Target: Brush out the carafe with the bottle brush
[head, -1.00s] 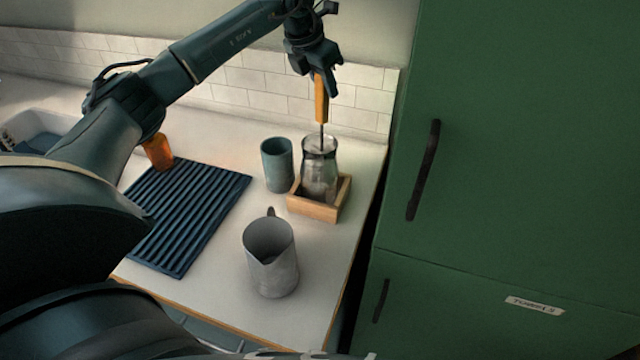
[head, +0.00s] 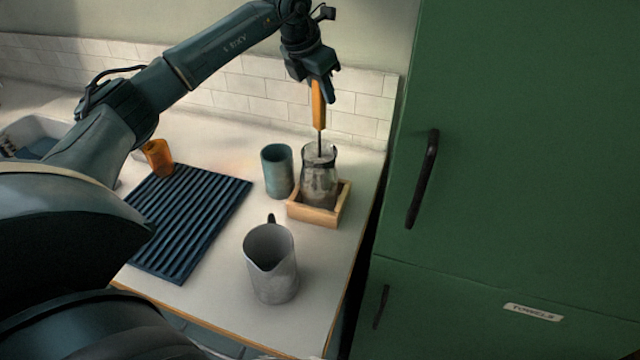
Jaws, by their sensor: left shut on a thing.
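The glass carafe (head: 320,182) stands upright in a shallow wooden box (head: 318,214) at the right end of the counter. The bottle brush has an orange handle (head: 319,106) and a thin dark rod that runs down into the carafe's mouth. Its bristles are inside the carafe and hard to make out. My left gripper (head: 323,88) is above the carafe, pointing down, shut on the top of the brush handle. My right gripper is not in view.
A teal cup (head: 277,171) stands close to the left of the box. A grey pitcher (head: 271,272) stands in front. A dark ribbed mat (head: 190,220) lies to the left, with an orange cup (head: 158,157) behind it. A tall green cabinet (head: 510,150) bounds the right side.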

